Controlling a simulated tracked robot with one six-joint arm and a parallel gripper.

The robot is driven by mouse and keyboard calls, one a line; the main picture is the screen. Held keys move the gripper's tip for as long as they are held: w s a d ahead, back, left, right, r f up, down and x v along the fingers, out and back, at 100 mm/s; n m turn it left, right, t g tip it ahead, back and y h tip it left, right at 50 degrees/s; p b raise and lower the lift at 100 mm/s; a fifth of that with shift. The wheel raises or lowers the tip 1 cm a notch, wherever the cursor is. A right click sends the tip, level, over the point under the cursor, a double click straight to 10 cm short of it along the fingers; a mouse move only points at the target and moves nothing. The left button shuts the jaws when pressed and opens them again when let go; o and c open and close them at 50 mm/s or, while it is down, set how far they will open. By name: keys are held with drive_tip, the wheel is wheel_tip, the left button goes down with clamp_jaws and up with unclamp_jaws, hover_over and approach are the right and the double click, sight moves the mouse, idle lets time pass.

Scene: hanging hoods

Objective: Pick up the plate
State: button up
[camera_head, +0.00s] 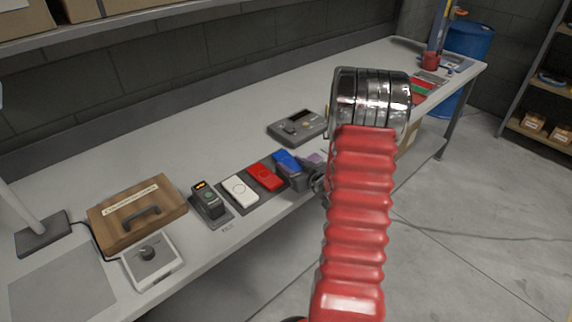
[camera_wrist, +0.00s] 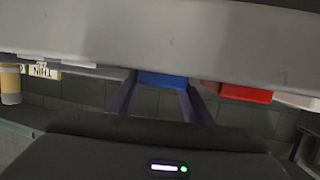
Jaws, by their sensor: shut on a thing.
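A blue plate (camera_head: 287,162) is at the front edge of the long workbench, at the right end of a row of small plates. It also shows between the two fingers in the wrist view (camera_wrist: 163,80). My gripper (camera_head: 300,175) is shut on the blue plate from the bench's front side; the fingers also show in the wrist view (camera_wrist: 160,98). A red plate (camera_head: 265,176) and a white plate (camera_head: 240,190) lie to its left on dark bases. Part of my gripper is hidden behind my red arm. I cannot tell whether the blue plate is clear of its base.
A dark handheld device (camera_head: 208,203) stands left of the white plate. A wooden case (camera_head: 137,212) and a white dial box (camera_head: 152,260) are farther left. A grey box (camera_head: 298,127) lies behind the plates. The bench's rear middle (camera_head: 190,130) is clear.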

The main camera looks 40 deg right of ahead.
sight(292, 165)
drive_tip(key=shift+c, duration=1.4)
wheel_tip(292, 165, up, 10)
